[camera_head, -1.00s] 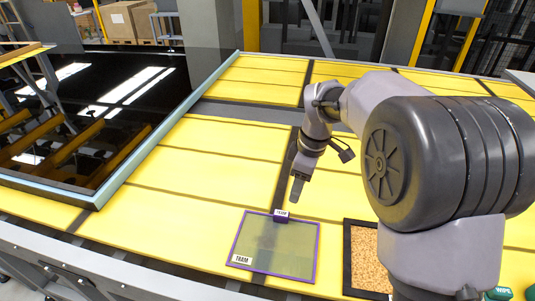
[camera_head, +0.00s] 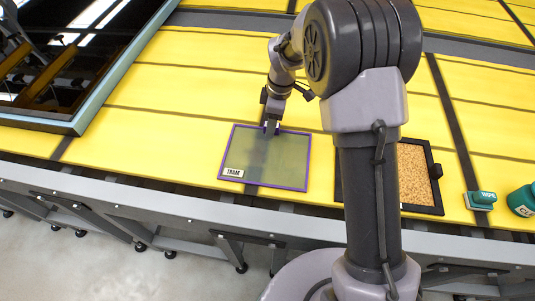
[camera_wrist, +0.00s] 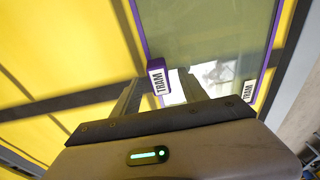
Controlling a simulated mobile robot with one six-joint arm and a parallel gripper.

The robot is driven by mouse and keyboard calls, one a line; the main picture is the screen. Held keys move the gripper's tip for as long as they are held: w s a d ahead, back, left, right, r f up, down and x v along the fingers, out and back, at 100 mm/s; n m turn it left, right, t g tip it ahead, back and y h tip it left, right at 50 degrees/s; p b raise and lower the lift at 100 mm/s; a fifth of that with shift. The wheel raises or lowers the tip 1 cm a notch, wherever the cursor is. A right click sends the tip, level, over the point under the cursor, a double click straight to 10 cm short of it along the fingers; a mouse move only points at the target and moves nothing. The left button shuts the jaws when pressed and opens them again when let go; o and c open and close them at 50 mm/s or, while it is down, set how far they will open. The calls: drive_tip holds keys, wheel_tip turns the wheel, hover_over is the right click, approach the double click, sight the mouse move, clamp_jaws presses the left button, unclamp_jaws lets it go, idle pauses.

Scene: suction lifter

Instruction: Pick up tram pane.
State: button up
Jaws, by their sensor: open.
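The tram pane (camera_head: 275,158) is a greenish see-through sheet with a purple rim, lying flat on the yellow table. A white TRAM label is at its near left corner. My gripper (camera_head: 271,130) is at the pane's far edge and hides the tab there in the head view. In the wrist view the pane (camera_wrist: 205,30) shows beyond the fingers. Its purple tab (camera_wrist: 156,80), marked TRAM, appears between the two open fingers of my gripper (camera_wrist: 160,86). I cannot tell whether either finger touches it.
A black-framed cork panel (camera_head: 417,172) lies to the right, partly behind my arm. A green WIPE block (camera_head: 481,200) and a green bottle (camera_head: 522,200) stand further right. A large dark glass sheet (camera_head: 60,60) is at the left. Yellow table left of the pane is clear.

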drive_tip(key=shift+a+f, duration=0.1)
drive_tip(key=shift+f, duration=0.7)
drive_tip(key=shift+r, duration=0.1)
clamp_jaws()
drive_tip(key=shift+w, duration=0.1)
idle(0.5)
